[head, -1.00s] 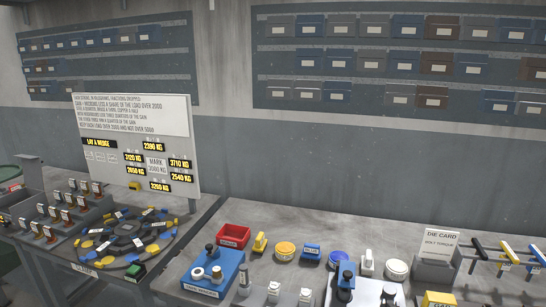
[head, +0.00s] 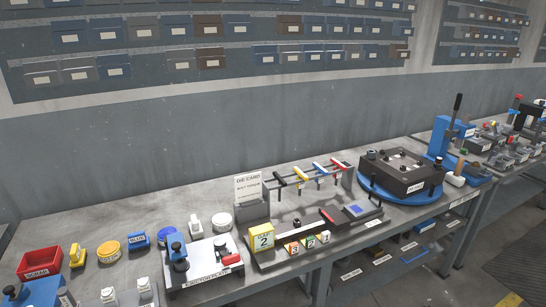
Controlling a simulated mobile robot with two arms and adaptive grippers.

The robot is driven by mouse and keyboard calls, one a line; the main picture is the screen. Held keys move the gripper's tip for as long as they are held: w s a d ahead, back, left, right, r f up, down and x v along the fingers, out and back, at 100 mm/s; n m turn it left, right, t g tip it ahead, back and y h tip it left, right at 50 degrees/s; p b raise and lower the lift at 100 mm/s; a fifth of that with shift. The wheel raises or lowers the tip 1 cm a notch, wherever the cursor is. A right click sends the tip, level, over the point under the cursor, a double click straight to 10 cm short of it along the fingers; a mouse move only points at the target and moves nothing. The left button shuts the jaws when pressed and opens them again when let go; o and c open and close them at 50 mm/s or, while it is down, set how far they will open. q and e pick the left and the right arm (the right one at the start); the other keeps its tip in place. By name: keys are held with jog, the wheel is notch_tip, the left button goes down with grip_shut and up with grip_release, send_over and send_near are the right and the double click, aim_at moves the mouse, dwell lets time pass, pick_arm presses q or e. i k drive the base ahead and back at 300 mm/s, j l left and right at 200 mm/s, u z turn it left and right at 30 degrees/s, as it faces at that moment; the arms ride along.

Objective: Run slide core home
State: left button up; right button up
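No part in the head view can be surely told as the slide core. A dark square die block (head: 402,170) with small round knobs on top sits on a blue round base (head: 372,188) at the right of the bench. A pale plate fixture (head: 196,272) with a front label stands at the front centre, with blue and black upright parts (head: 178,256) and a red piece (head: 232,260) on it. A low dark fixture (head: 315,228) with a red and a blue block lies between them. Neither of my grippers is in view.
A die card (head: 248,186) stands behind a yellow block marked 2 (head: 261,239). T-handled tools (head: 308,172) hang in a rack. A red bin (head: 40,262) is at left. A blue lever press (head: 452,140) stands right of the die block. Bare bench (head: 130,215) lies along the back.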

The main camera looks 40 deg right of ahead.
aim_at(358, 210)
jog(key=z, duration=2)
